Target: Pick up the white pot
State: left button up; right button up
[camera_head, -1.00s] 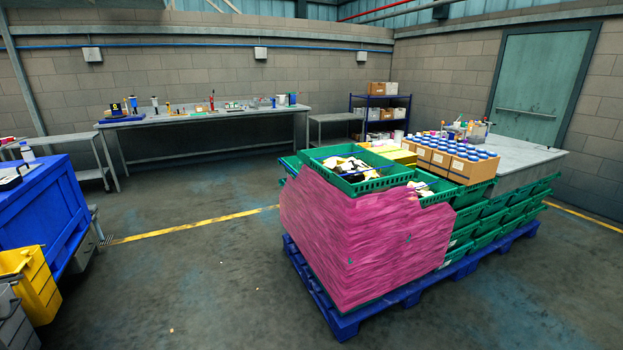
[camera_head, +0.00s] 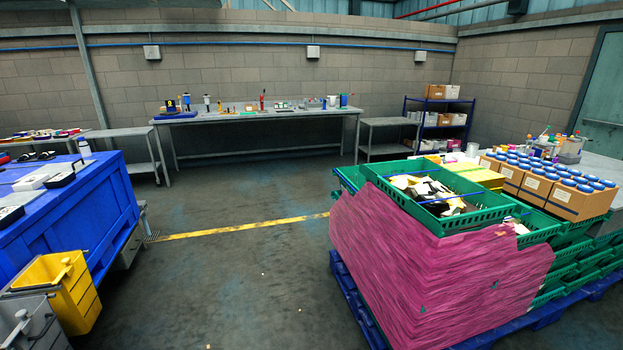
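A small white container (camera_head: 332,101), possibly the white pot, stands near the right end of the long grey workbench (camera_head: 258,117) against the back wall. It is too small to tell its exact shape. A blue container (camera_head: 344,100) stands close to its right. Neither of my grippers is in view.
A blue pallet (camera_head: 357,306) with pink-wrapped green crates (camera_head: 480,219) and boxes of blue-lidded jars (camera_head: 561,199) blocks the right. A blue bin (camera_head: 92,212) and yellow bucket (camera_head: 72,300) stand at left. Open floor (camera_head: 240,265) lies between, with a yellow line (camera_head: 245,228).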

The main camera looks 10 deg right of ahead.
aim_at(543, 139)
jog(key=i, duration=2.4)
jog(key=i+j+z, duration=0.1)
jog(key=i, duration=0.7)
jog(key=i+u, duration=0.1)
jog(key=i, duration=1.5)
jog(key=i+j+z, duration=0.1)
jog(key=i+z, duration=0.15)
jog(key=i, duration=0.55)
jog(key=i+z, duration=0.35)
jog(key=i+j+z, duration=0.1)
jog(key=i+z, duration=0.3)
jog(key=i, duration=0.1)
